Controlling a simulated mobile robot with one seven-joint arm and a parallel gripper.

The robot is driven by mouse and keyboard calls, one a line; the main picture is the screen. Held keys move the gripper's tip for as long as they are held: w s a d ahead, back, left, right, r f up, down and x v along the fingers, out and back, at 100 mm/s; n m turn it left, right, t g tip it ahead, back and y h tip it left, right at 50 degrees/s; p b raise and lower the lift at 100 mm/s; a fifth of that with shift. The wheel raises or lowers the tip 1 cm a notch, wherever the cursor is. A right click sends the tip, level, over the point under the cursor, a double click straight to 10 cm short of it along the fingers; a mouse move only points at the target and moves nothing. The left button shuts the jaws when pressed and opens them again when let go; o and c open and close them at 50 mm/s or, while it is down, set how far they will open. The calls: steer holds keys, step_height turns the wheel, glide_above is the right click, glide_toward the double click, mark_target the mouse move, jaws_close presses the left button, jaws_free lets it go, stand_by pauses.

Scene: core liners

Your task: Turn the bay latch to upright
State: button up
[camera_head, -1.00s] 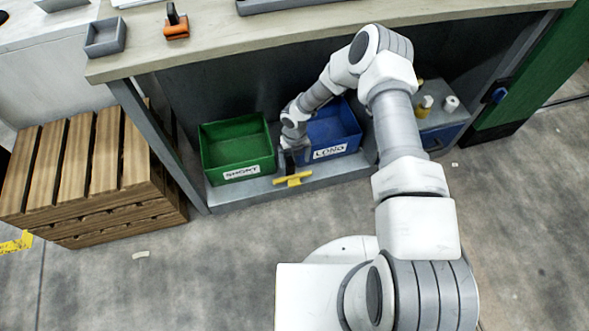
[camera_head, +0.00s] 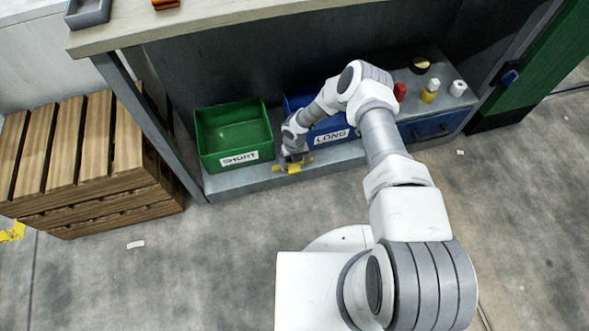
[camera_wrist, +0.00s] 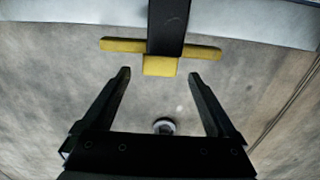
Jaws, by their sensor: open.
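The bay latch (camera_head: 304,162) is a small yellow bar on the front edge of the low shelf, between and in front of two bins. It lies across, roughly level, and my arm's end hides part of it. In the wrist view the yellow bar (camera_wrist: 202,51) runs crosswise behind a dark upright strip, with a yellow block (camera_wrist: 160,67) at the middle. My gripper (camera_wrist: 160,76) is open and empty, its two dark fingers apart with the tips just short of the bar, either side of the block. In the head view my gripper (camera_head: 293,157) is at the latch.
A green SHORT bin (camera_head: 232,133) stands left and a blue LONG bin (camera_head: 331,136) right on the shelf (camera_head: 240,182). Red, yellow and white small items stand farther right. Wooden crates (camera_head: 90,150) stand at left.

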mark_target(294, 168)
steer(key=shift+f, duration=1.25)
jaws_close()
